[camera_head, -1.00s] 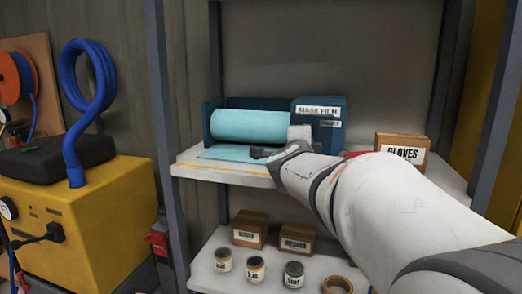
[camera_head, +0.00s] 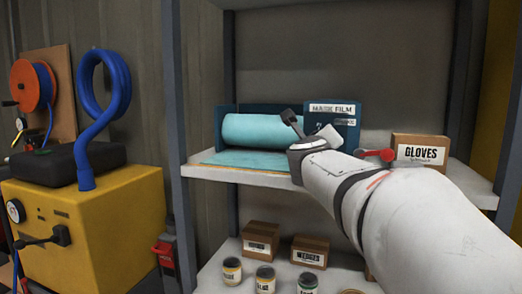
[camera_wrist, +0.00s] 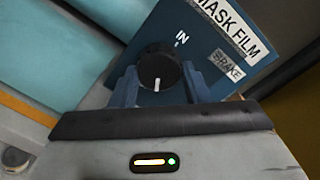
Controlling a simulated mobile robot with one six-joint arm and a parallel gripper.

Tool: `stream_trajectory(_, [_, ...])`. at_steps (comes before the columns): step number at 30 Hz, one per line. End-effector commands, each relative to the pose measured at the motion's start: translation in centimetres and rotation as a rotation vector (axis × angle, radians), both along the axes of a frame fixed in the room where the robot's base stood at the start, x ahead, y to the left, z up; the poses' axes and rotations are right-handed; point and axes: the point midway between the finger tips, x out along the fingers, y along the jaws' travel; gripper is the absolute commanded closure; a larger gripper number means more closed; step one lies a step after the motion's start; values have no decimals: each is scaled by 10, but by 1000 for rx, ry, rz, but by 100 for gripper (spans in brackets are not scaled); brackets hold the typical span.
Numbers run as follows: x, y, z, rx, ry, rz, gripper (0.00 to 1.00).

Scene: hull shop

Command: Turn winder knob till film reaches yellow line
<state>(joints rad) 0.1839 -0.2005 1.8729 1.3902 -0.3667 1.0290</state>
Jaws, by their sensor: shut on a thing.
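The black winder knob (camera_wrist: 158,62) is on the front of the blue mask film box (camera_wrist: 222,50), below the "IN" marking. My gripper (camera_wrist: 160,74) has its blue jaws closed on either side of the knob, whose white mark points down in the wrist view. In the head view, my gripper (camera_head: 322,136) is in front of the box (camera_head: 345,118) and hides the knob. The pale blue film roll (camera_head: 258,132) lies left of it, with the film sheet (camera_head: 240,158) spread forward. The sheet's front edge is close to the yellow line (camera_head: 205,166); contact is unclear.
A "BRAKE" label (camera_wrist: 226,68) is on the box. A red-ended handle (camera_head: 380,155) and a gloves carton (camera_head: 420,150) stand right of my arm. Grey shelf posts (camera_head: 178,120) flank the shelf. Cartons (camera_head: 261,240) and jars are below.

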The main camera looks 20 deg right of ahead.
Motion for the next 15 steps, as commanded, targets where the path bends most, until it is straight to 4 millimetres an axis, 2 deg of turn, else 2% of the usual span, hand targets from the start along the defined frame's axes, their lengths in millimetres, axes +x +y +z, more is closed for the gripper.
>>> stream_trajectory(15, [1, 1, 2, 145, -102, 3, 81])
